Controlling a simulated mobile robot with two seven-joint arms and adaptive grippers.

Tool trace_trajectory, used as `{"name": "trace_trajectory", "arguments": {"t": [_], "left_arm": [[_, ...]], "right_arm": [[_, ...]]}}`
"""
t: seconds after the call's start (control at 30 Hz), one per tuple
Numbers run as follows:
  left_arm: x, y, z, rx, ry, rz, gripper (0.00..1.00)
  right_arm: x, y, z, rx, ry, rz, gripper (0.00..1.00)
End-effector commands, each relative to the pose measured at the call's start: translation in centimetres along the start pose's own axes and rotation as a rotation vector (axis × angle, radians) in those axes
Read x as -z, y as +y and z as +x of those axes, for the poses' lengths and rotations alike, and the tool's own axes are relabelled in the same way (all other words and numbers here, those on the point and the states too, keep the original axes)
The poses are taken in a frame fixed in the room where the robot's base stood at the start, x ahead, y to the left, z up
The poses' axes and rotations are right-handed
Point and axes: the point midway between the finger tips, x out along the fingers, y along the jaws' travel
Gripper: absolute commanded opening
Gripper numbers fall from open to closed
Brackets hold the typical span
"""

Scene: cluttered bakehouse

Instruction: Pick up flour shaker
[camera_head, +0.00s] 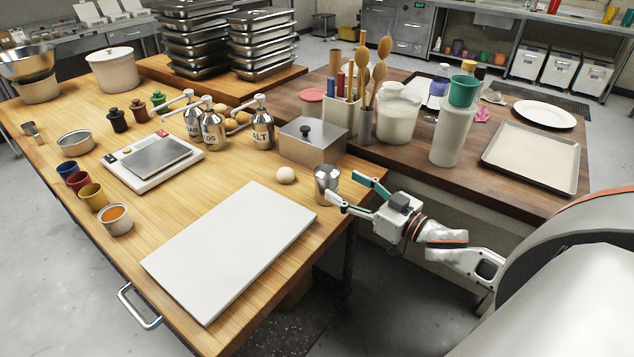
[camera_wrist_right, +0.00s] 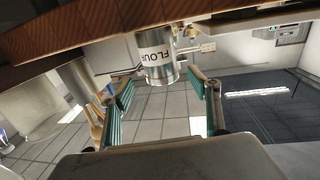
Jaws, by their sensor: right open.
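The flour shaker (camera_head: 326,180) is a small silver metal canister standing upright at the right edge of the light wooden table. In the right wrist view it shows upside down, with a white FLOUR label (camera_wrist_right: 154,57). My right gripper (camera_head: 347,190) reaches in from the right at the shaker's height. Its two teal-padded fingers are spread wide. In the right wrist view the shaker appears between the open fingers (camera_wrist_right: 160,88), near their tips, with visible gaps on both sides. One finger partly covers the shaker's lower side in the head view. My left gripper is not in view.
A white egg-like ball (camera_head: 286,174) and a lidded metal box (camera_head: 309,144) stand close to the shaker. A white board (camera_head: 230,250) lies in front. A utensil holder (camera_head: 341,115) and a white tub (camera_head: 397,115) stand behind on the darker table.

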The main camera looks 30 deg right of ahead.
Motion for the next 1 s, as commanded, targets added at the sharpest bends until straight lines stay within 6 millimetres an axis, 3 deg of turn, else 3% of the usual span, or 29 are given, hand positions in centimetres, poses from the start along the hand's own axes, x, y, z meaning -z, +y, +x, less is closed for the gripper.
{"name": "trace_trajectory", "arguments": {"t": [0.6, 1.0], "left_arm": [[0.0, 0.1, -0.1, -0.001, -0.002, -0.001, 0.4], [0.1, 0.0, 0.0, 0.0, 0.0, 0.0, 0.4]], "right_arm": [[0.0, -0.2, 6.0, -0.002, 0.001, -0.003, 0.61], [-0.1, -0.3, 6.8, -0.001, -0.002, -0.002, 0.59]]}}
